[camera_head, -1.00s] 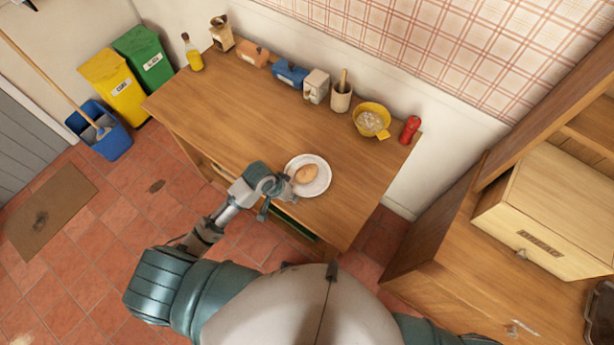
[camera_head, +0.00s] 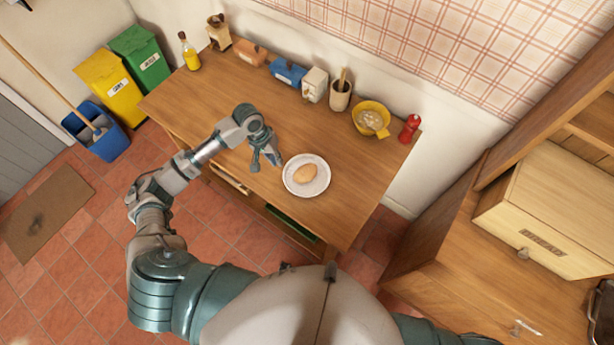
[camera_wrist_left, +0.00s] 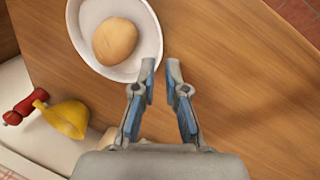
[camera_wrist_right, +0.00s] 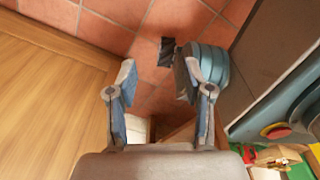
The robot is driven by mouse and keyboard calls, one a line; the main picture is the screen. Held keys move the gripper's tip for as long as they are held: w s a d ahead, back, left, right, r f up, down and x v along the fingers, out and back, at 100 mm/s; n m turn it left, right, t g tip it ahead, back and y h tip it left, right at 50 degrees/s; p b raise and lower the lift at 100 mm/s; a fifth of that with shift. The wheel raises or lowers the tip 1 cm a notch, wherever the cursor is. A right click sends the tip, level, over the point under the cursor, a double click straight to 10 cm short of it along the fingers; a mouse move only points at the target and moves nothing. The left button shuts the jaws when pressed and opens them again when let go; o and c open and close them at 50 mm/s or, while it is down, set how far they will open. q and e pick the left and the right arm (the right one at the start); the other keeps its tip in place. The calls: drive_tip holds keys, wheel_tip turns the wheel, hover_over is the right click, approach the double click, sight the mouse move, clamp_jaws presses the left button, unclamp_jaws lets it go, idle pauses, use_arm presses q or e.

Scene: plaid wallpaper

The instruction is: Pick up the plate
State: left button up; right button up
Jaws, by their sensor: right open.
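A white round plate (camera_head: 291,183) lies on the wooden table near its front edge, with a brown egg-shaped item (camera_head: 306,174) on it. My left gripper (camera_head: 267,163) is over the table just left of the plate, empty and partly open. In the left wrist view the plate (camera_wrist_left: 152,48) is at the top left, beside the fingertips (camera_wrist_left: 160,68) and not between them; its upper edge is cut off. My right gripper (camera_wrist_right: 157,66) is open and empty in its wrist view, above the red floor, away from the plate.
A yellow bowl (camera_head: 384,128), a red shaker (camera_head: 409,128), a utensil pot (camera_head: 340,98), boxes and an oil bottle (camera_head: 191,55) stand along the table's back. The middle of the table (camera_head: 220,105) is clear. A wooden cabinet (camera_head: 480,215) stands at the right.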

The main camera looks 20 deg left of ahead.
sight(284, 171)
use_arm(q)
drive_tip(key=x, duration=0.2)
drive_tip(key=shift+f, duration=0.4)
drive_tip(key=x, duration=0.5)
drive_tip(key=shift+w+b, duration=0.25)
drive_tip(key=shift+b, duration=0.15)
clamp_jaws()
use_arm(e)
drive_tip(key=shift+w+a+r, duration=0.1)
drive_tip(key=shift+w+a, duration=0.1)
drive_tip(key=shift+w, duration=0.35)
drive_tip(key=shift+w+a+r, duration=0.1)
drive_tip(key=shift+w+a, duration=0.1)
drive_tip(key=shift+w, duration=0.35)
drive_tip(key=shift+f, duration=0.1)
use_arm(q)
drive_tip(key=shift+r, duration=0.1)
